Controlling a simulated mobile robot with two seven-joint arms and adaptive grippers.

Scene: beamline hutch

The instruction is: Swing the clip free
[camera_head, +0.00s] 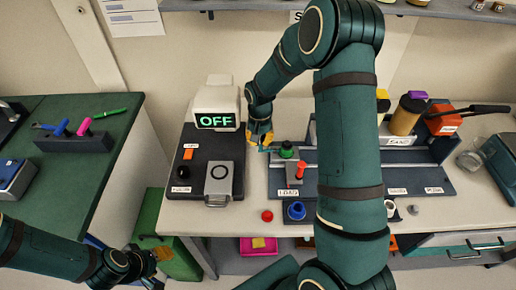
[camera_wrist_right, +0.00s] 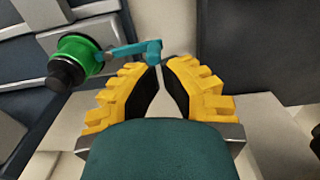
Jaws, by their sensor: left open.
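The clip is a teal lever (camera_wrist_right: 128,50) reaching sideways from a green round part with a dark knob (camera_wrist_right: 84,57) in the right wrist view. Its outer end lies just beyond my right gripper's fingertips (camera_wrist_right: 162,65); I cannot tell whether they touch. The yellow fingers nearly meet, with only a thin gap, and nothing is clearly held between them. In the head view, my right gripper (camera_head: 260,136) hangs left of the green part (camera_head: 287,150) on the LOAD fixture (camera_head: 278,183). My left gripper (camera_head: 152,268) is open and empty at the lower left, away from the fixture.
A white box reading OFF (camera_head: 214,106) and a dark panel with an orange switch (camera_head: 188,154) stand left of the fixture. A red plug (camera_head: 300,170) and blue cup (camera_head: 296,210) are close by. My right arm covers part of the bench. A green-topped table (camera_head: 75,180) is at left.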

